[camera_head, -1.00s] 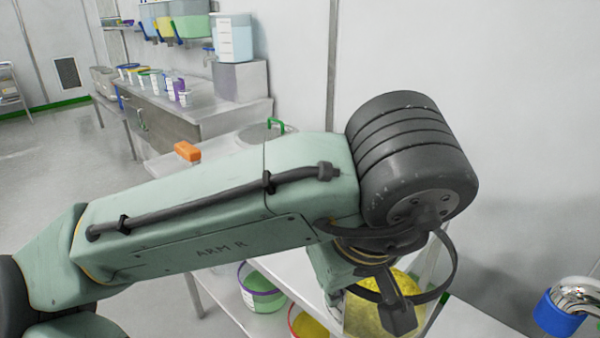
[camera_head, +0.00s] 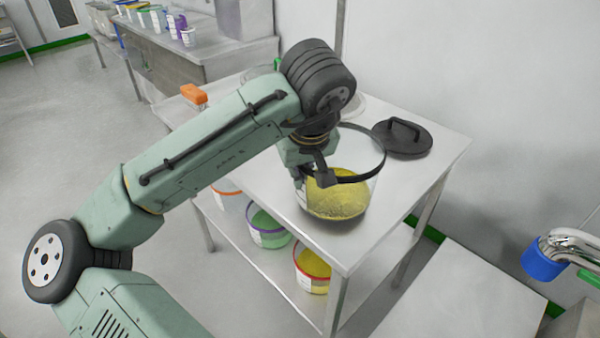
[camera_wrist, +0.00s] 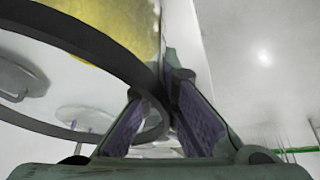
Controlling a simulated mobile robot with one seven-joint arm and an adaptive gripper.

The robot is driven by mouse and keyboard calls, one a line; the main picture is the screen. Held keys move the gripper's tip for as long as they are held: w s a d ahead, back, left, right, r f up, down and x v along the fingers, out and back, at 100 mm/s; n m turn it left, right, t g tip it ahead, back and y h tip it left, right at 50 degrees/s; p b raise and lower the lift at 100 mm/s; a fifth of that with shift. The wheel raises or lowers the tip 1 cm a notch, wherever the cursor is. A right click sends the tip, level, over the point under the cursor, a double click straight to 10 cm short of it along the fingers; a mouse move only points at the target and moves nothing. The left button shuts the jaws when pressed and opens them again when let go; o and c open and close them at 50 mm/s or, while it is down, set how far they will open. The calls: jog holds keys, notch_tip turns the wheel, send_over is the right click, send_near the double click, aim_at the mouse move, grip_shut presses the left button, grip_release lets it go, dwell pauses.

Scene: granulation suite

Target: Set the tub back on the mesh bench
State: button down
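A clear tub (camera_head: 345,202) with yellow granules and a dark rim is over the near corner of a steel table (camera_head: 425,172). It looks upright; whether its base touches the table top I cannot tell. My gripper (camera_head: 318,180) is at the left side of the tub's rim. In the wrist view the dark rim (camera_wrist: 75,38) passes between the fingers of my gripper (camera_wrist: 160,115), which look closed on it. The table top looks solid; I see no mesh surface clearly.
A black handled lid (camera_head: 404,138) and an orange block (camera_head: 194,95) lie on the table. A blue-ended pipe (camera_head: 543,258) juts in at right. Floor at left is clear.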

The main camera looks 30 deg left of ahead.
jog(key=shift+f, duration=0.7)
jog(key=shift+f, duration=0.2)
jog(key=c, duration=1.8)
grip_release()
jog(key=shift+r, duration=0.35)
jog(key=b+v, duration=0.1)
jog(key=v, duration=1.1)
